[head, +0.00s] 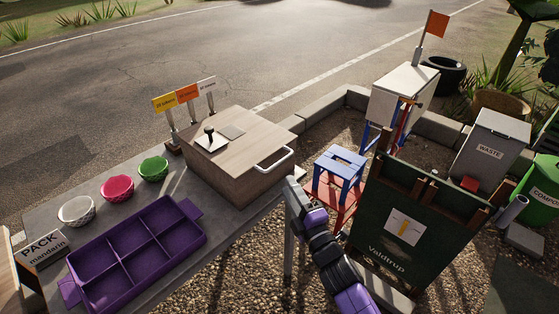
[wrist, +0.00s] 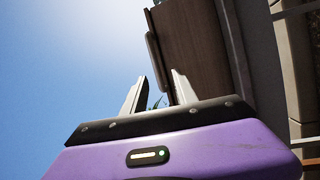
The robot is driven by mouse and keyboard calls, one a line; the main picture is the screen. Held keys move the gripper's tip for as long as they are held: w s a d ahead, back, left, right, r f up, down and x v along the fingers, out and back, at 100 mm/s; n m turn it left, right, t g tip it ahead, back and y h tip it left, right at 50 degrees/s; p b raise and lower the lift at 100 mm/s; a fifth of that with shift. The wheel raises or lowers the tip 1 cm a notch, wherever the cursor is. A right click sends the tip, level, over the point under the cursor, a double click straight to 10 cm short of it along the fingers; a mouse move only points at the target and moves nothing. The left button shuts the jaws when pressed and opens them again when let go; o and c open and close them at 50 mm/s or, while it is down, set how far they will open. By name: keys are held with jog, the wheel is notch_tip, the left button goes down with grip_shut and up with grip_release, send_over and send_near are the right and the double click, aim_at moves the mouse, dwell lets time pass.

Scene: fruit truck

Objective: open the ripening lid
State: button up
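A wooden box (head: 225,180) stands on the grey counter, and its light wood lid (head: 245,130) lies flat and closed on top. A pale bar handle (head: 275,164) sticks out from the lid's right-hand edge. My gripper (head: 291,188) is just below and right of the handle, apart from the lid as far as I can tell. In the wrist view my gripper (wrist: 158,92) has its two fingers spread with nothing between them. The box's wood side (wrist: 192,45) is ahead of the fingers, with a narrow bar (wrist: 155,62) beside it.
A black-knobbed plate (head: 211,141) sits on the lid, with sign cards (head: 187,93) behind. A purple divided crate (head: 140,250) and white, pink and green bowls (head: 118,189) stand left. A blue-and-red stool (head: 338,165) and a dark green board (head: 400,215) stand close right of my arm.

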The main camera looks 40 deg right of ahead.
aim_at(280, 161)
jog(key=x, duration=0.3)
jog(key=p+x, duration=0.1)
jog(key=x, duration=0.2)
jog(key=d+x, duration=0.1)
jog(key=x, duration=0.2)
jog(key=shift+r, duration=0.35)
grip_shut()
dwell(1.1)
